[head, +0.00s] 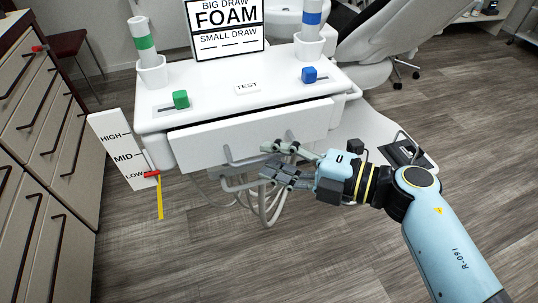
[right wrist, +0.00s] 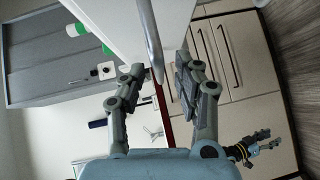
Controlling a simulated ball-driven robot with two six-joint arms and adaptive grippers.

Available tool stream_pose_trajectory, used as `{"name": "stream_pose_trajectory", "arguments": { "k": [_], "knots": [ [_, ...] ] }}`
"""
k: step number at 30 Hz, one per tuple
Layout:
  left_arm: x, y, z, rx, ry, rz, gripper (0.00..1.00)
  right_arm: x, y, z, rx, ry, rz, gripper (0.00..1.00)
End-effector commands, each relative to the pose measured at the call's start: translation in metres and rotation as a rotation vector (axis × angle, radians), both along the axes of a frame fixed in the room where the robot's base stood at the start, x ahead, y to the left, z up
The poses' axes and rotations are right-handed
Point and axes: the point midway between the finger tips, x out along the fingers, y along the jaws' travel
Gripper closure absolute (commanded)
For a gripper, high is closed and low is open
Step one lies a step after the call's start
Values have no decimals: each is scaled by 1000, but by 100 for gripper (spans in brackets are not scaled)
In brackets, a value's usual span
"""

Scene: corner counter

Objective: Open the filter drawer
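The white drawer front (head: 205,142) sits under the white unit's top, with a thin dark line along its upper edge. Its grey bar handle (head: 243,160) crosses the front and is partly hidden by my right gripper. My right gripper (head: 277,161) is open at the right part of the handle. In the right wrist view, the handle (right wrist: 150,42) reaches down between the two spread fingers, which look apart from it. My left gripper is out of the head view; in the right wrist view it shows small at lower right (right wrist: 266,138), fingers apart.
The unit's top (head: 215,105) carries a green slider knob (head: 180,99), a blue one (head: 309,74) and a sign (head: 226,27). A level gauge (head: 121,150) with a red pointer hangs at left. Hoses (head: 266,207) hang below the drawer. Brown-edged cabinets (head: 40,135) stand far left.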

Motion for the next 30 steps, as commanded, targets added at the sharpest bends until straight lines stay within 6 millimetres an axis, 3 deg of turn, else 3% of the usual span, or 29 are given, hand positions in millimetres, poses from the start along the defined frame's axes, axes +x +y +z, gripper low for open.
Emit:
{"name": "stream_pose_trajectory", "arguments": {
  "k": [4, 13, 21, 30],
  "knots": [
    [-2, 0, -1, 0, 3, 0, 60, 5, 11, -2, 2, 1, 0, 68],
    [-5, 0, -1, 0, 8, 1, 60, 6, 13, -2, 0, 1, 0, 68],
    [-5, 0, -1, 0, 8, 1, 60, 6, 12, -2, 0, 1, 0, 100],
    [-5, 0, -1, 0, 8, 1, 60, 6, 12, -1, 1, 0, -1, 100]
  ]
}}
